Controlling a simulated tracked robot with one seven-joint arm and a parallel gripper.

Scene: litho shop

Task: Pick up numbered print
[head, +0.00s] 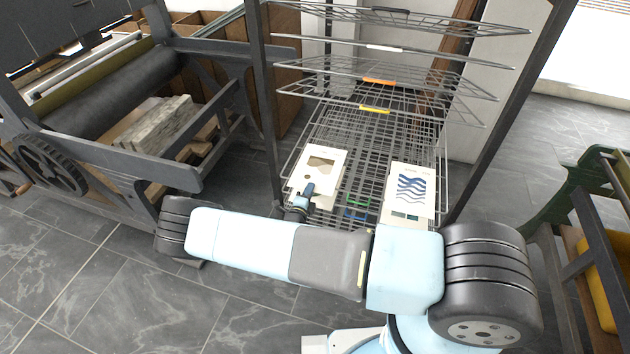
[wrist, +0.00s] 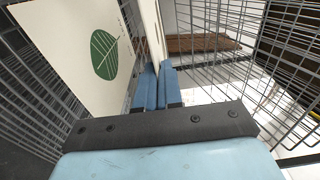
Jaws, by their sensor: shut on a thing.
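My gripper (head: 303,193) is at the lower left of the wire drying rack, at the near edge of a cream print with a brown landscape (head: 322,165). In the wrist view the blue fingers (wrist: 157,86) are shut on a thin pale sheet (wrist: 152,35) seen nearly edge-on, which appears to be this landscape print. A print with a dark green leaf (wrist: 75,45) stands out at the left of the wrist view, apart from the fingers; I cannot find it in the head view. No number is readable.
A blue wave print (head: 409,190) lies at the right in the rack (head: 372,130). Several wire shelves sit above, with orange and yellow tags. A press (head: 120,120) stands left, a green-framed stand (head: 590,210) right. The tiled floor (head: 130,300) is open at front left.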

